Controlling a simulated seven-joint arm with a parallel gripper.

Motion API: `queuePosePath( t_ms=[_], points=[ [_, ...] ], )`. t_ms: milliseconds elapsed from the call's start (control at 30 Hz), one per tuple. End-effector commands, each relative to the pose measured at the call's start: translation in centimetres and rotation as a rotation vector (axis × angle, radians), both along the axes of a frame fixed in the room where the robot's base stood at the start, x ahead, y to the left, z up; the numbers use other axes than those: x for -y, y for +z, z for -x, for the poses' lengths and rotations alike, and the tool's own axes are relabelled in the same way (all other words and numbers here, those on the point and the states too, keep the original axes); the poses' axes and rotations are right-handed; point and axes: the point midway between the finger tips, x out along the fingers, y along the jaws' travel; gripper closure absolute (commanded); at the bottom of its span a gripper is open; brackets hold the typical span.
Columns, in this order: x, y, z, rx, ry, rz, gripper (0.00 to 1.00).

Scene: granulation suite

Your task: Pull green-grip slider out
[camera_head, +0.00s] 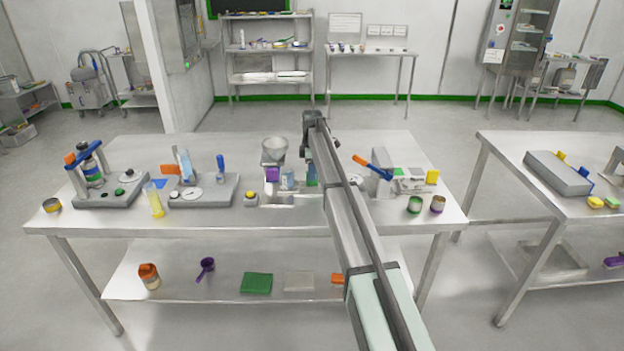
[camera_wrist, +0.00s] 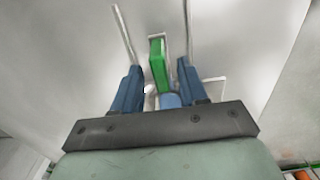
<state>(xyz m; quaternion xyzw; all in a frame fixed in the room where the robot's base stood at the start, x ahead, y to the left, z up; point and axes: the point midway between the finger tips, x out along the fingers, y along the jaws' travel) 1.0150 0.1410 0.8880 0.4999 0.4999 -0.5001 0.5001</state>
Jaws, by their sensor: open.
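The green grip (camera_wrist: 158,64) is an upright-looking green block in the wrist view, in front of a pale, thin frame. My gripper (camera_wrist: 158,68) is open, with one blue finger on each side of the grip's line and gaps on both sides. I cannot tell how far the fingertips reach along the grip.
A grey funnel (camera_head: 273,150) and a purple block (camera_head: 272,174) stand left of my arm. A blue-and-orange lever (camera_head: 372,166) stands to the right. A light-blue piece (camera_wrist: 171,101) lies between the finger bases.

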Motion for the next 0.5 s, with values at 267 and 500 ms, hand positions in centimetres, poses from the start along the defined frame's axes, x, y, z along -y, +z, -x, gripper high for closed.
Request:
queuePosePath(
  t_ms=[267,500],
  points=[
    [0.0,-3.0,0.0,0.0,0.0,0.0,0.57],
    [0.0,-3.6,0.0,0.0,0.0,0.0,0.57]
  ],
)
